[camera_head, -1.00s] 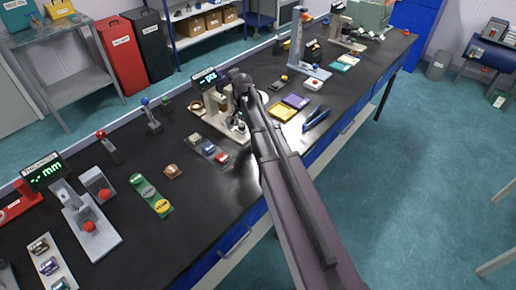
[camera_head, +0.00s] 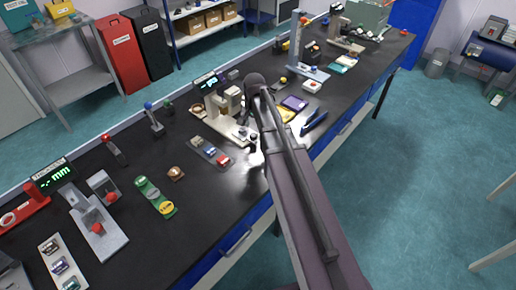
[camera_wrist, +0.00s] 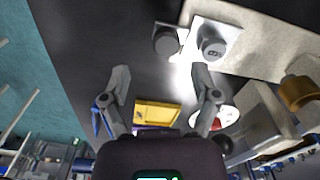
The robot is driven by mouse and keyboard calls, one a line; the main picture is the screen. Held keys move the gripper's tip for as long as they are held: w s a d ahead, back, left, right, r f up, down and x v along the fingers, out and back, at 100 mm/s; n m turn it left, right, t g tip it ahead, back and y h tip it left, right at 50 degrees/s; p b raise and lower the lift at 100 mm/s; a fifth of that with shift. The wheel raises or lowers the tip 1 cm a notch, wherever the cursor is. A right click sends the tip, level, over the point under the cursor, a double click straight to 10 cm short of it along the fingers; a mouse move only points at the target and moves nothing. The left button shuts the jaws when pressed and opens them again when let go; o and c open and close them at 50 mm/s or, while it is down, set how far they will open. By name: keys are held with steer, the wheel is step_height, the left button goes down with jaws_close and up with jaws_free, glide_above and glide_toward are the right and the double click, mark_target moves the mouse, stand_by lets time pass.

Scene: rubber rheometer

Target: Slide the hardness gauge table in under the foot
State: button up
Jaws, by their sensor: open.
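The hardness gauge (camera_head: 222,105) stands on a beige base mid-bench, with a small lit display (camera_head: 207,80) behind it. In the wrist view its base (camera_wrist: 262,45) fills the upper right. A pale plate (camera_wrist: 192,28), apparently the gauge table, lies at the base's edge with two dark round knobs (camera_wrist: 212,45) on or beside it. A brass-coloured part (camera_wrist: 296,92) shows at the right; I cannot make out the foot. My gripper (camera_wrist: 162,76) is open and empty, its fingers apart near the plate's knob end. My arm hides the gripper in the head view.
A tray of small samples (camera_head: 210,150) lies in front of the gauge. Another gauge (camera_head: 95,220) stands at the near left. Bare bench lies between the sample trays and front edge.

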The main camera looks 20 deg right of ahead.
steer(key=shift+r+p, duration=4.25)
steer(key=shift+r, duration=0.3)
steer(key=s+a+f+n+b, duration=0.2)
steer(key=s+n, duration=0.2)
steer(key=s, duration=0.5)
steer(key=s+a+f+n+b, duration=0.2)
steer(key=s+n, duration=0.2)
steer(key=s, duration=0.4)
steer(key=shift+s+f, duration=0.2)
steer(key=shift+s, duration=0.15)
steer(key=shift+w, duration=0.1)
step_height(320, 180, up, 4)
steer(key=n+p, duration=0.4)
glide_above(253, 134)
steer(key=shift+f+b, duration=0.15)
steer(key=shift+b, duration=0.25)
step_height(253, 134, down, 13)
steer(key=b, duration=1.3)
steer(key=shift+f, duration=0.2)
